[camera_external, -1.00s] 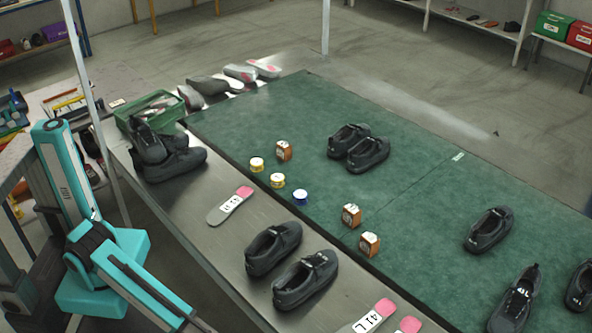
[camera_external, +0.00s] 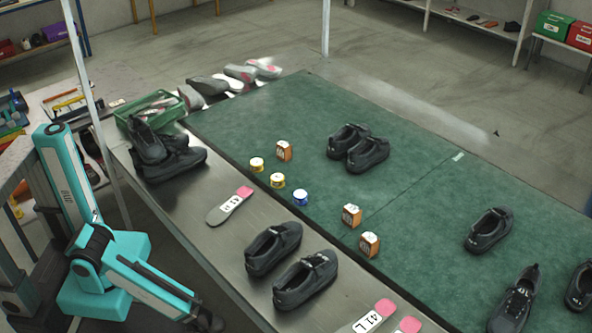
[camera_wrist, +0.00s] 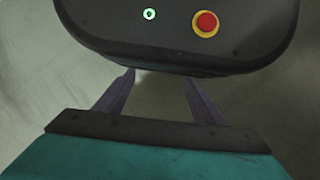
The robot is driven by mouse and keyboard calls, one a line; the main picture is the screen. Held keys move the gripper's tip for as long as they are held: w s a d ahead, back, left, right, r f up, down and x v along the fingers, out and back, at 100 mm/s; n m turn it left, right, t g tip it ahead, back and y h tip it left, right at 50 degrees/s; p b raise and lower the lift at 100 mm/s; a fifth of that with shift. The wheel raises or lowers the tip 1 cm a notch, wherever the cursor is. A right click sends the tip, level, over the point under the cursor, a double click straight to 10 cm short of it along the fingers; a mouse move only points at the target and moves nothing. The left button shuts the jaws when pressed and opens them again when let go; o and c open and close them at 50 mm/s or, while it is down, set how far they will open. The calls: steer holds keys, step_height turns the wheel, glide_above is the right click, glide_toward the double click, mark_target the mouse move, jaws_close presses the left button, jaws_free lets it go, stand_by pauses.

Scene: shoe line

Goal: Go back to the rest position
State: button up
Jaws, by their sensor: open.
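My gripper shows in the wrist view (camera_wrist: 158,82), with its two dark fingers apart and nothing between them. It faces a dark rounded panel of my own body with a red button on a yellow ring and a small green-lit ring. In the external view my teal arm is folded at the lower left, beside the metal bench. Its dark wrist end (camera_external: 205,320) is low near the bottom edge, and the fingers cannot be made out there.
The metal bench (camera_external: 190,205) holds dark shoes (camera_external: 305,278), insoles (camera_external: 230,206) and a green crate (camera_external: 128,123). The green mat (camera_external: 420,190) carries more shoes, small orange boxes (camera_external: 369,244) and round tins (camera_external: 277,181). A side table with tools stands left.

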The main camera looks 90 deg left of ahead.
step_height(320, 180, up, 25)
steer(key=s+a+p, duration=0.1)
steer(key=s+p, duration=0.1)
steer(key=p, duration=2.2)
steer(key=shift+a+g+p, duration=0.2)
steer(key=shift+g+p, duration=0.1)
stand_by(4.2)
